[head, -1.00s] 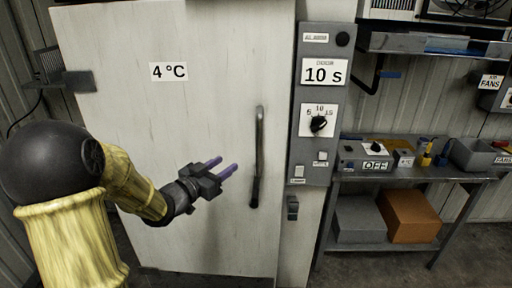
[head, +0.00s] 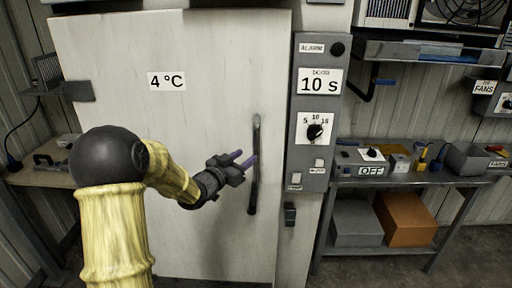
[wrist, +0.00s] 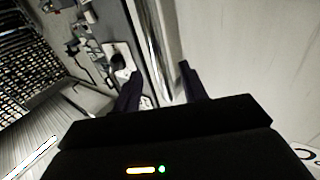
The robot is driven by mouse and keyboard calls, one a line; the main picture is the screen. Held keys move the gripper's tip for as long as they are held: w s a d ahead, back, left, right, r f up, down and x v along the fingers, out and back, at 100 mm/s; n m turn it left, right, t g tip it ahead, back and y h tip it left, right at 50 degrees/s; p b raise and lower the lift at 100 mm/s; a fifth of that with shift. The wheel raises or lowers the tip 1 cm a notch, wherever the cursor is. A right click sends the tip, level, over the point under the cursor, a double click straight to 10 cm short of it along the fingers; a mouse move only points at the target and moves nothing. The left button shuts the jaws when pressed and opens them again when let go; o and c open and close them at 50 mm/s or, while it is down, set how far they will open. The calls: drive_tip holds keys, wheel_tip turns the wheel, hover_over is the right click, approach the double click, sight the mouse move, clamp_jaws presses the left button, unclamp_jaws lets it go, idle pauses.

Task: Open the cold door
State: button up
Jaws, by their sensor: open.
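The cold door (head: 150,130) is a large pale panel with a "4 °C" label (head: 167,82) and looks shut. Its handle (head: 255,165) is a dark upright bar near the door's right edge. My gripper (head: 247,160) is open, its purple fingertips at the handle's middle height, just left of it or overlapping it in the head view. In the wrist view the handle (wrist: 150,50) runs as a bright bar between the two dark fingers (wrist: 160,90). I cannot tell whether the fingers touch it.
A grey control panel (head: 313,150) with an alarm lamp, "10 s" sign and dial stands right of the door. Farther right is a metal bench (head: 400,182) with small boxes, and an orange box (head: 407,218) below. A wooden side table (head: 45,172) stands at left.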

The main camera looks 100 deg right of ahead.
sight(255, 149)
drive_tip(key=p+x, duration=0.1)
drive_tip(key=x, duration=0.6)
drive_tip(key=shift+w, duration=0.15)
clamp_jaws()
